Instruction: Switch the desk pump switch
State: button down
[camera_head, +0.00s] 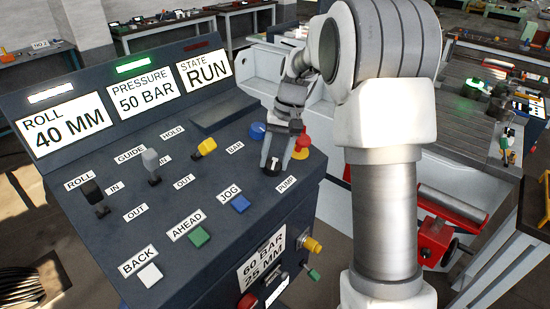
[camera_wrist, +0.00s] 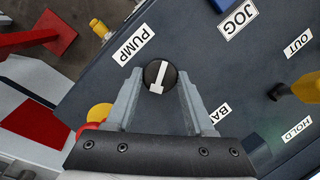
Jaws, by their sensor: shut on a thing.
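The pump switch (camera_wrist: 161,70) is a round black knob with a white pointer line, beside the PUMP label (camera_wrist: 131,44) on the dark sloped desk. In the head view the switch (camera_head: 273,171) is partly covered by my fingers, near the right edge of the desk. My gripper (camera_head: 276,164) reaches down to it from above. In the wrist view my gripper (camera_wrist: 160,80) has one grey finger on each side of the knob, shut on it. The white line runs nearly up and down in the wrist view.
A red mushroom button (camera_head: 302,143) on a yellow base stands close right of my gripper. The yellow lever (camera_head: 204,148) and the blue JOG button (camera_head: 240,204) lie to the left. The display reads RUN (camera_head: 206,69).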

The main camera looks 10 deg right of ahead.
jog(key=shift+c, duration=1.3)
grip_release()
jog(key=s+v, duration=0.1)
jog(key=v, duration=1.6)
jog(key=shift+w+r, duration=0.25)
jog(key=shift+w, duration=0.2)
